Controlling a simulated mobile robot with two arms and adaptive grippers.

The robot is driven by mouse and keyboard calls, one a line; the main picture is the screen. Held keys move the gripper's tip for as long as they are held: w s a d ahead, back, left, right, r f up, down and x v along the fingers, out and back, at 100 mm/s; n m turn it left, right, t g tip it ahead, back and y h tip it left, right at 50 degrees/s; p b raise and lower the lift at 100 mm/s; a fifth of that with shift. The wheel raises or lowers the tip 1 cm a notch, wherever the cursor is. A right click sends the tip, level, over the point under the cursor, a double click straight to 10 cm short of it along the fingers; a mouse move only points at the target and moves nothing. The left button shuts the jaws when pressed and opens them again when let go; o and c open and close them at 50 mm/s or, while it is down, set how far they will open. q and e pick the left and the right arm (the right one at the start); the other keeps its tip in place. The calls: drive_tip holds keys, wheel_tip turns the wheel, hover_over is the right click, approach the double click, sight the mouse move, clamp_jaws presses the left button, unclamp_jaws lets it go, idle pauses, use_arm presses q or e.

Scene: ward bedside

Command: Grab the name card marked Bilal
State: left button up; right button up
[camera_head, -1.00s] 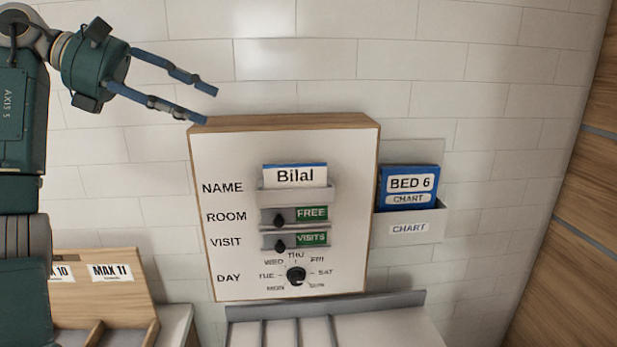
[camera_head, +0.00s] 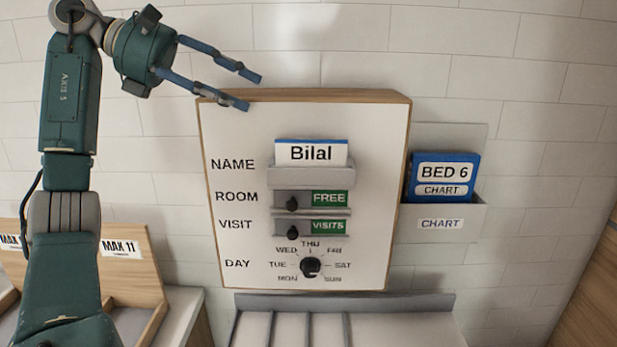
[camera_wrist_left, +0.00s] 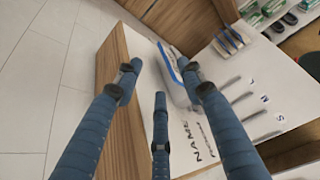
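The white name card marked Bilal (camera_head: 311,153), with a blue top edge, stands upright in the grey holder (camera_head: 311,178) beside the word NAME on the wall board (camera_head: 240,125). My left gripper (camera_head: 252,91) is open and empty, above and left of the card, with one fingertip overlapping the board's upper left part in the head view. In the left wrist view, the spread fingers of my left gripper (camera_wrist_left: 160,78) point toward the board, and the blue-edged card (camera_wrist_left: 171,66) shows between and beyond the fingertips, its text unreadable. My right gripper is not in view.
A pocket (camera_head: 441,222) with a blue BED 6 chart (camera_head: 443,176) hangs right of the board. Below the card are ROOM and VISIT sliders and a DAY dial (camera_head: 311,267). A grey compartmented tray (camera_head: 400,303) sits below. A wooden rack labelled MAX 11 (camera_head: 140,272) stands lower left.

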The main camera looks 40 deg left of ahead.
use_arm(q)
drive_tip(key=b, duration=0.3)
approach(299, 143)
drive_tip(key=b+x, duration=0.1)
drive_tip(key=x, duration=0.4)
drive_tip(key=shift+w+f+b, duration=0.1)
drive_tip(key=shift+f+b, duration=0.15)
drive_tip(key=shift+b, duration=0.15)
drive_tip(key=shift+w+a+x, duration=0.1)
drive_tip(key=shift+w+x, duration=0.05)
drive_tip(key=shift+x, duration=1.15)
drive_tip(key=shift+w+a+x, duration=0.1)
drive_tip(key=shift+a+x, duration=0.05)
drive_tip(key=shift+x, duration=1.2)
drive_tip(key=shift+s+r, duration=0.1)
drive_tip(key=shift+s, duration=0.05)
drive_tip(key=shift+c, duration=1.3)
clamp_jaws()
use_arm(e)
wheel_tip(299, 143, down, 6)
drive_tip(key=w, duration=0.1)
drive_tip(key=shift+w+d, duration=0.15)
use_arm(q)
drive_tip(key=shift+r, duration=0.1)
